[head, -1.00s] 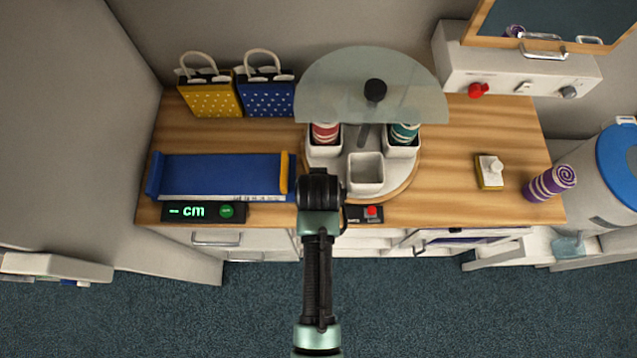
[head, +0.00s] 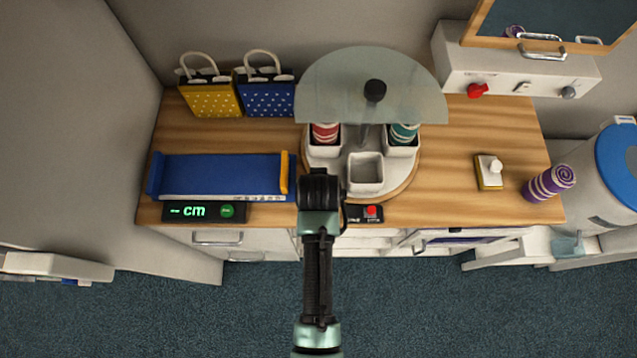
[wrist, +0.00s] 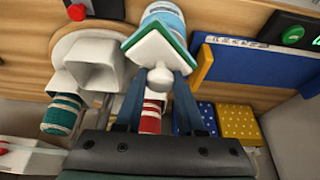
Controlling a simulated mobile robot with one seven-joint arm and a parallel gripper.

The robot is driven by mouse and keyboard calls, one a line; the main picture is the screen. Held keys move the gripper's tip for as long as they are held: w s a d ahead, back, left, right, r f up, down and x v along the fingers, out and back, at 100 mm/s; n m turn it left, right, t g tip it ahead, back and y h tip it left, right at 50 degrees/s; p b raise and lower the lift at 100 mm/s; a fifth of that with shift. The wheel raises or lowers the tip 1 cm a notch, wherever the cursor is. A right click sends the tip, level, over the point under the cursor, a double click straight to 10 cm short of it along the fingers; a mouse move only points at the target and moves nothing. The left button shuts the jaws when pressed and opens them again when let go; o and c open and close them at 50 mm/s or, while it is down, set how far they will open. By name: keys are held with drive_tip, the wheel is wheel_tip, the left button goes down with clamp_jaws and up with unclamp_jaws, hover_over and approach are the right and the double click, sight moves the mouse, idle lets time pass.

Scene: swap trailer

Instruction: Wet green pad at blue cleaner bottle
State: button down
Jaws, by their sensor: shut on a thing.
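My gripper (wrist: 158,88) is shut on the white knob of the green pad (wrist: 183,45). In the wrist view the pad shows as a white square block with a green layer along its edge. A blue-and-white banded cylinder (wrist: 164,14), apparently the blue cleaner bottle, stands right beyond the pad and is partly covered by it. I cannot tell whether they touch. In the head view my gripper (head: 319,178) is over the counter's front part, left of the empty white cup (head: 365,172); my arm hides the pad and blue bottle there.
A round carousel (head: 345,198) holds red (head: 325,133) and teal (head: 404,133) banded bottles under a clear shield (head: 340,85). A blue measuring tray (head: 222,176) lies left.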

wheel_tip(320, 180, up, 7)
drive_tip(key=p, duration=0.7)
idle(0.9)
